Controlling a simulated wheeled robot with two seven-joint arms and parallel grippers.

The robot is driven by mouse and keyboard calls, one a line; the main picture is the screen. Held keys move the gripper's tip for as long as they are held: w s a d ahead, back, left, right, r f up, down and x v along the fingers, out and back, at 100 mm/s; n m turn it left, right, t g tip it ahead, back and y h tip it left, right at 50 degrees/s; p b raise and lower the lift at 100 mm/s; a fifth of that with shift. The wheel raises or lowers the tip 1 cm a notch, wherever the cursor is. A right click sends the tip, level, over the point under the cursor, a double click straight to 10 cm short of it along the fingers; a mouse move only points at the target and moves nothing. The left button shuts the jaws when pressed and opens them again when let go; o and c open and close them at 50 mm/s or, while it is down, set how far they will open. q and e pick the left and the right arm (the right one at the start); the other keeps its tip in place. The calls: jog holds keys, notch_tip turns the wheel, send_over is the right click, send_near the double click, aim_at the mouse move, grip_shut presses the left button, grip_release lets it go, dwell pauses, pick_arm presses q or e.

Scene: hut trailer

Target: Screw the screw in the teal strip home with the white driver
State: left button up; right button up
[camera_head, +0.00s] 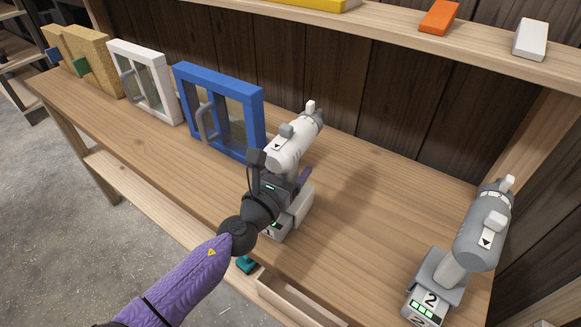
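The white driver (290,150) stands upright on the workbench, its head pointing to the back right. Its light grey base (298,212) carries a number 1, partly covered by my arm. My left gripper (290,184) is at the driver's handle, between its head and base. The gripper and wrist hide the handle, so whether the fingers are closed on it cannot be seen. A small teal piece (246,265), perhaps the teal strip, shows at the bench's front edge below my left forearm, mostly hidden. No screw can be made out. My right gripper is not in view.
A grey driver (484,228) marked 2 stands at the right. A blue-framed window (218,70), a white-framed window (150,50) and wooden boards stand at the back left. A shelf (480,45) runs above. The bench (360,220) is clear between the drivers.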

pick_arm(q)
grip_shut()
dwell(1.1)
